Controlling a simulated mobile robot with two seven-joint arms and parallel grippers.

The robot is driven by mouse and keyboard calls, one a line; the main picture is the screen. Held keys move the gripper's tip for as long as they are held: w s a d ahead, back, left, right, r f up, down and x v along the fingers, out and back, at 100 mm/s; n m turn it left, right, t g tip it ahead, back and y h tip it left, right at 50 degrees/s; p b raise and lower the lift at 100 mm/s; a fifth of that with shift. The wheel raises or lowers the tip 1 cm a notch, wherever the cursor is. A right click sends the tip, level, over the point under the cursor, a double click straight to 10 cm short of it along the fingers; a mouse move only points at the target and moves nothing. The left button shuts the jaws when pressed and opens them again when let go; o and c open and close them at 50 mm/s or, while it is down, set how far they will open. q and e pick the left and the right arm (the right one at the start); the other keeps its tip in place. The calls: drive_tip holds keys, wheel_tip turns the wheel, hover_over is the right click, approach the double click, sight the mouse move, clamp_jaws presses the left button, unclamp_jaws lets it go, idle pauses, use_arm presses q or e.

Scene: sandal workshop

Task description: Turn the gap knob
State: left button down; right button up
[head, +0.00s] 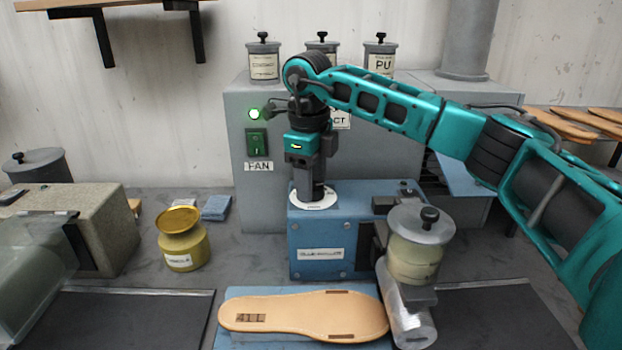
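The blue glue roller machine (345,235) stands in the middle of the bench, with a label on its front. A white round dial (315,203) lies on its top at the left. My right gripper (312,190) points straight down over the dial, its dark fingertips at the dial's centre. The gap knob cannot be made out apart from the fingertips, so whether they are shut on it cannot be told. My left gripper is out of view.
A tan sole (300,316) lies on a blue block before the machine. A lidded glue pot (415,255) stands at the machine's right, a yellow jar (183,243) to its left. A grey fan cabinet (385,150) with a lit green light stands behind.

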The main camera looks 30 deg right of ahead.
drive_tip(key=c, duration=0.7)
drive_tip(key=shift+o, duration=0.2)
drive_tip(key=n, duration=0.4)
drive_tip(key=shift+s, duration=0.1)
drive_tip(key=n, duration=0.5)
drive_tip(key=shift+y, duration=0.3)
drive_tip(key=n, duration=0.4)
drive_tip(key=shift+s+n, duration=0.1)
drive_tip(key=shift+n, duration=0.2)
drive_tip(key=shift+d+n, duration=0.1)
drive_tip(key=shift+n, duration=2)
drive_tip(key=shift+y, duration=0.3)
